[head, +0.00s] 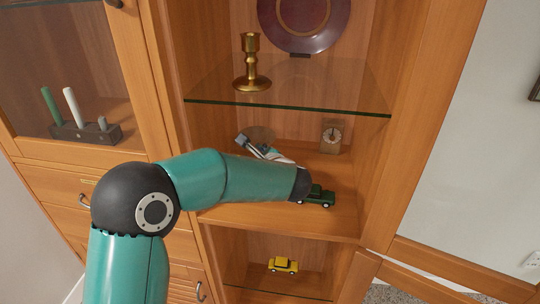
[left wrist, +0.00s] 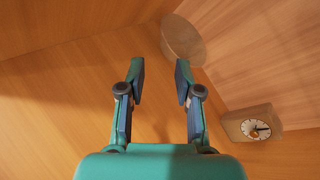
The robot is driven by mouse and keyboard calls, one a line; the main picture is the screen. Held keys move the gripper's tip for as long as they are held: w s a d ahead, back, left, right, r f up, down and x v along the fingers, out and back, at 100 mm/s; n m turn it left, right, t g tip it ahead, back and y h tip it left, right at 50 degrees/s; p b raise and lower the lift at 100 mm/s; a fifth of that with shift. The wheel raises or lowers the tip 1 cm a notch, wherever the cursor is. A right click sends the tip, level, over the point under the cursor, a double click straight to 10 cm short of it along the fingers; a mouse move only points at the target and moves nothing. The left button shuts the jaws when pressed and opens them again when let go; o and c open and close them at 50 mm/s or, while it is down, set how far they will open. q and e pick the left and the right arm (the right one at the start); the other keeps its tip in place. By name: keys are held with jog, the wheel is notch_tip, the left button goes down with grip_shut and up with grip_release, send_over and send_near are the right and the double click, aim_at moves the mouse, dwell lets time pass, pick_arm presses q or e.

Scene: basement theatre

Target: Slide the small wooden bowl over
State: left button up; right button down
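The small wooden bowl (head: 259,131) stands on the middle shelf of the cabinet, close to its back wall, partly hidden behind my left gripper (head: 246,142) in the head view. In the left wrist view the bowl (left wrist: 183,38) is a light brown round shape beyond the fingers, nearer the right finger. My left gripper (left wrist: 160,72) is open, with nothing between its fingers. It reaches into the middle shelf, and a gap shows between the fingertips and the bowl. My right gripper is in neither view.
A small wooden clock (head: 331,137) stands right of the bowl; it also shows in the left wrist view (left wrist: 250,125). A green toy truck (head: 319,196) is at the shelf's front, by my forearm. A glass shelf (head: 310,97) with a brass candlestick (head: 252,65) is above.

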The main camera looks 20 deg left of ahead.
pick_arm(q)
jog(key=shift+w+d+r, duration=0.1)
jog(key=shift+r, duration=0.05)
jog(key=shift+w, duration=0.1)
jog(key=p+x, duration=0.4)
jog(key=x, duration=1.2)
jog(key=shift+w+a, duration=0.25)
jog(key=shift+a, duration=0.05)
jog(key=shift+d, duration=0.1)
grip_shut()
